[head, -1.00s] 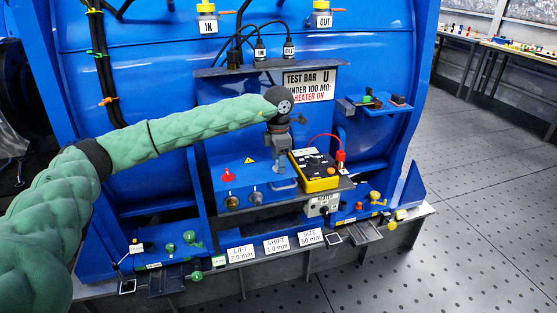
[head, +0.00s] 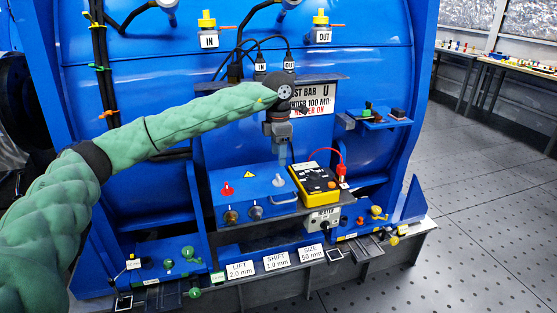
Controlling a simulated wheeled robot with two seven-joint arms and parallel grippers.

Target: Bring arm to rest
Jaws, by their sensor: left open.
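My left arm comes in from the left in its green sleeve and reaches across the front of the blue motor housing (head: 330,60). My left gripper (head: 283,158) points down and is open, with nothing seen between its fingers. It hangs above the blue box (head: 262,212) with the red and grey switches, close to its handle (head: 284,194) and left of the yellow meter (head: 318,183). It appears apart from both. The wrist covers part of the test bar sign (head: 314,98). My right gripper is out of view.
A small blue shelf (head: 386,121) with parts juts out at right. Labelled plates (head: 276,261) line the lower ledge. A red lead (head: 334,152) loops up beside the meter. Black cables (head: 245,48) hang behind the wrist. Open floor (head: 470,200) lies at right, with benches (head: 505,66) beyond.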

